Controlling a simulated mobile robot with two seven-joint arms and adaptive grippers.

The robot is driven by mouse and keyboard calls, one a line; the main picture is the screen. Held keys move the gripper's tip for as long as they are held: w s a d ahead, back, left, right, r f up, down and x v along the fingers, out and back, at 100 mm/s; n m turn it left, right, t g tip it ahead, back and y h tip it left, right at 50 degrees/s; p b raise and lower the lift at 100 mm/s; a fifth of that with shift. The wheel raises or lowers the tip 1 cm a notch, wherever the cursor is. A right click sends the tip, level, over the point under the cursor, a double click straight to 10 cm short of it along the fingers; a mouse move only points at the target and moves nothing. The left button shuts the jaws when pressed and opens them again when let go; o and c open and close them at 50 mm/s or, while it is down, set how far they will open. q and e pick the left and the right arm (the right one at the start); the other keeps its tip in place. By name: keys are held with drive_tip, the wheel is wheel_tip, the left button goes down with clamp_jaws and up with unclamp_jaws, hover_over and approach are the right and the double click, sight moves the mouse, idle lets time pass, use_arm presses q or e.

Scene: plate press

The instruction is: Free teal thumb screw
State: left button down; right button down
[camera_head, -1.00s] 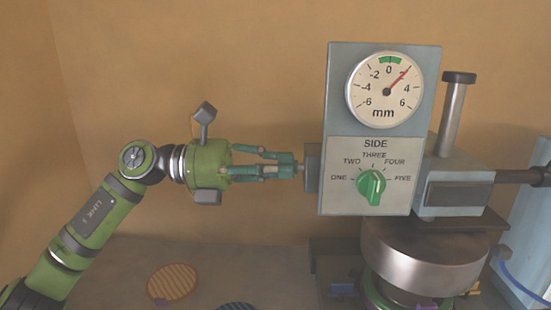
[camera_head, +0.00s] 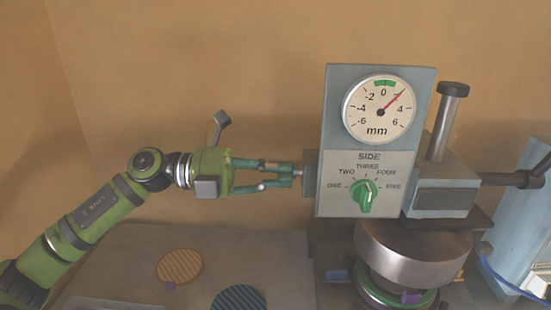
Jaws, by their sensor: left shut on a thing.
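The teal thumb screw (camera_head: 285,172) sticks out sideways from the left side of the press head, on a short grey shank. My left gripper (camera_head: 283,175) comes in level from the left and is shut on the thumb screw, one finger above and one below. Its fingers are also teal and partly hide the screw, so its outline is hard to tell. My right gripper is not in view.
The press panel (camera_head: 340,140) carries a dial (camera_head: 380,108) with a red needle pointing up right, and a green selector knob (camera_head: 364,196). A metal cylinder (camera_head: 417,247) sits below. An orange striped disc (camera_head: 179,266) and a dark striped disc (camera_head: 239,298) lie on the table.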

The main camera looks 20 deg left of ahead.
use_arm(q)
drive_tip(key=shift+n+p, duration=2.1)
drive_tip(key=shift+n, duration=0.3)
drive_tip(key=c, duration=1.2)
unclamp_jaws()
drive_tip(key=v, duration=1.2)
drive_tip(key=shift+s, duration=0.1)
